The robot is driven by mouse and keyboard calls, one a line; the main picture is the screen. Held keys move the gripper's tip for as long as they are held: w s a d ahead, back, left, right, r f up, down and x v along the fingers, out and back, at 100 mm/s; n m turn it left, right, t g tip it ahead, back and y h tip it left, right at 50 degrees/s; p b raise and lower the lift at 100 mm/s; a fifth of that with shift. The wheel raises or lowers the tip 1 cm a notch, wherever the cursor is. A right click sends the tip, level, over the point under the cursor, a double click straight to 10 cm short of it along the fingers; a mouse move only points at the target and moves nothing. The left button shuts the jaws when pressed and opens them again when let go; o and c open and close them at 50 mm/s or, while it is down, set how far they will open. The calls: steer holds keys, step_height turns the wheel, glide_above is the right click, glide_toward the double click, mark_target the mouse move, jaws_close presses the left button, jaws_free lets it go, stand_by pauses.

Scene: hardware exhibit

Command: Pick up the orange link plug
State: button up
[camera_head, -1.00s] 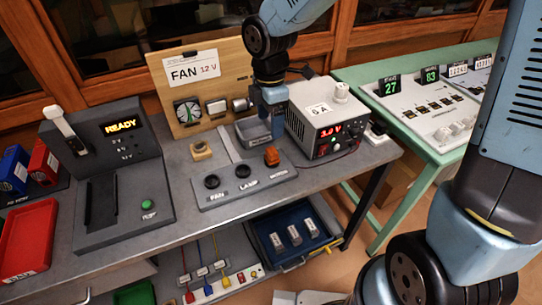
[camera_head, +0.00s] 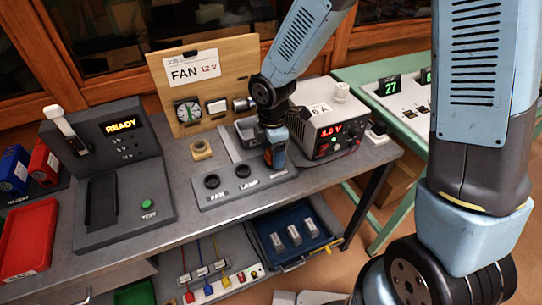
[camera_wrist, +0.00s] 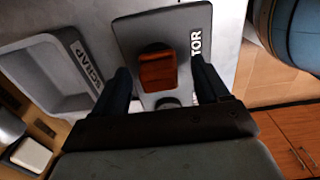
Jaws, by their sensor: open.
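The orange link plug (camera_wrist: 157,70) sits in the end position of the grey panel (camera_head: 222,186), beside lettering ending in "TOR" in the wrist view. My gripper (camera_wrist: 160,82) is open, with one dark finger on each side of the plug and a visible gap to both. In the head view my gripper (camera_head: 275,158) is down over the right end of the panel and mostly hides the plug. Two dark round sockets marked FAN (camera_head: 212,181) and LAMP (camera_head: 241,171) look empty.
A grey tray marked SCRAP (camera_wrist: 45,75) lies close beside my gripper. The power supply (camera_head: 322,125) reading 3.0 V stands just right of it, and the FAN board (camera_head: 225,75) stands behind. The READY tester (camera_head: 122,205) is further left.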

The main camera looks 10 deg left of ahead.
steer(key=shift+f, duration=0.2)
steer(key=shift+c, duration=0.3)
steer(key=c, duration=1.1)
